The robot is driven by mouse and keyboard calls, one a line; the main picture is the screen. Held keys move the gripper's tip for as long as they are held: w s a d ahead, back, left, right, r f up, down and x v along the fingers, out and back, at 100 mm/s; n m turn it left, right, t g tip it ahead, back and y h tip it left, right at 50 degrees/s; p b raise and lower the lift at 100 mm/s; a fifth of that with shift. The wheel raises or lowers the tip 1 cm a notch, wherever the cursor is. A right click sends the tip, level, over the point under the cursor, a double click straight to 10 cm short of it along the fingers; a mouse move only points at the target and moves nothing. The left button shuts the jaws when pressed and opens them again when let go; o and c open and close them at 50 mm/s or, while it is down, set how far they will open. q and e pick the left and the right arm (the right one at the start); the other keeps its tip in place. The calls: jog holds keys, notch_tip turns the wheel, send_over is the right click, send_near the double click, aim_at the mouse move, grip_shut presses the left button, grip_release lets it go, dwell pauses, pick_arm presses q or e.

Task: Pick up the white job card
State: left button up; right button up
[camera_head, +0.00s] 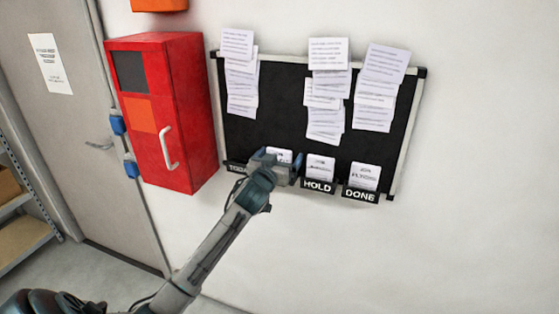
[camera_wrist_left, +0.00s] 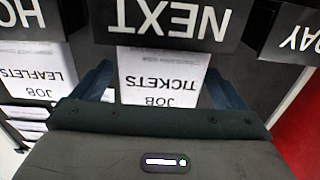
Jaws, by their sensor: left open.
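A white job card reading "JOB TICKETS" (camera_wrist_left: 160,78) stands in the pocket labelled NEXT (camera_wrist_left: 172,22), upside down in the left wrist view. Its upper part also shows in the head view (camera_head: 279,154), partly covered by my gripper. My left gripper (camera_head: 277,167) is in front of this pocket. In the left wrist view its two blue fingers are apart, one on each side of the card, with nothing clearly gripped. Whether the fingers touch the card I cannot tell. Other white job cards stand in the HOLD pocket (camera_head: 318,187) and the DONE pocket (camera_head: 360,195). My right gripper is out of view.
The black board (camera_head: 283,106) has a pale frame and several printed sheets pinned above the pockets. A red cabinet (camera_head: 190,120) with a white handle juts out close on the left. A grey door (camera_head: 85,130) and shelves are further left. The wall right of the board is clear.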

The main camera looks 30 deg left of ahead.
pick_arm(q)
jog(key=c, duration=1.1)
jog(key=shift+o, duration=0.2)
